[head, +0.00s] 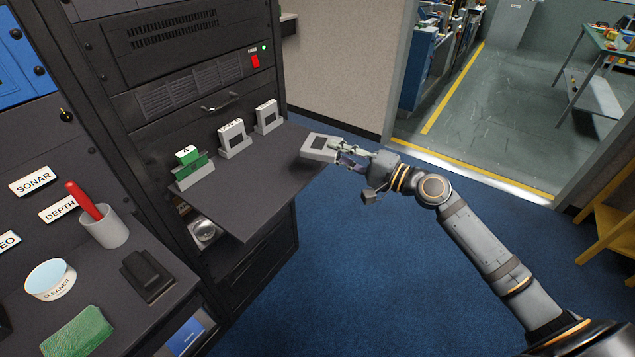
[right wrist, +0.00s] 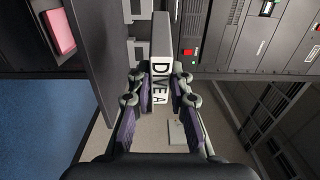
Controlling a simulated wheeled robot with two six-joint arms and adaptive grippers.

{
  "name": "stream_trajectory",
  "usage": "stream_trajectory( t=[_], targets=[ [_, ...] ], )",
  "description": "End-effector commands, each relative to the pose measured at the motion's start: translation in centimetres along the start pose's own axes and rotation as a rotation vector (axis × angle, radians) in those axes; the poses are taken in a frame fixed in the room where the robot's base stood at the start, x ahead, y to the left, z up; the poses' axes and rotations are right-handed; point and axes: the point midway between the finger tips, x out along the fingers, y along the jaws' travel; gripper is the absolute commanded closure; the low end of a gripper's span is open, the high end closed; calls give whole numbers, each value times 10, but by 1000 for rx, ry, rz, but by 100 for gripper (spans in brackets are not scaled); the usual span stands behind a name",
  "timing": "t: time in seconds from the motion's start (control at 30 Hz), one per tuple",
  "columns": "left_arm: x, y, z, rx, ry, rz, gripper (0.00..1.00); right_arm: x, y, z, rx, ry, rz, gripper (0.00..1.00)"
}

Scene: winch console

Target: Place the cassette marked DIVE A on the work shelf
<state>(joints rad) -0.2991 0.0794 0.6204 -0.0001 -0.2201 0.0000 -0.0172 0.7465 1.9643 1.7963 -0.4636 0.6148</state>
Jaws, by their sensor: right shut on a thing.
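The cassette marked DIVE A (head: 321,148) is light grey with a dark window. In the head view it is at the right edge of the work shelf (head: 262,192), near its far corner; I cannot tell whether it touches the shelf. My right gripper (head: 346,156) is shut on it from the right. In the right wrist view the cassette (right wrist: 161,70) is between the fingers (right wrist: 161,92), its DIVE A label facing the camera. My left gripper is not in view.
Two grey cassettes (head: 235,138) (head: 266,117) and a green one (head: 190,163) in a holder stand along the shelf's back. The shelf's middle and front are clear.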

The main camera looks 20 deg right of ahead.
Motion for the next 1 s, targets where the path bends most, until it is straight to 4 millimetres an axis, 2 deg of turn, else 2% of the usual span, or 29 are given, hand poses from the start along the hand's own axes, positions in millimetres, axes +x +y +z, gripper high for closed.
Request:
stream_trajectory(
  t=[0.03, 0.13, 0.27, 0.57, 0.73, 1.0],
  targets=[
    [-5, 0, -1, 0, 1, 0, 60, 6, 4, 6, 10, 1, -6, 100],
    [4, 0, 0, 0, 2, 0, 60, 18, 29, 17, 9, 1, -5, 100],
    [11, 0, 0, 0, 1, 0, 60, 30, 49, 28, 3, 1, -1, 100],
    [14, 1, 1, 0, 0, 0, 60, 36, 60, 34, 1, 0, 0, 100],
    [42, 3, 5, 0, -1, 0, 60, 37, 94, 36, -1, 0, 2, 100],
    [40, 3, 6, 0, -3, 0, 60, 37, 92, 36, -2, 0, 2, 100]
  ],
)
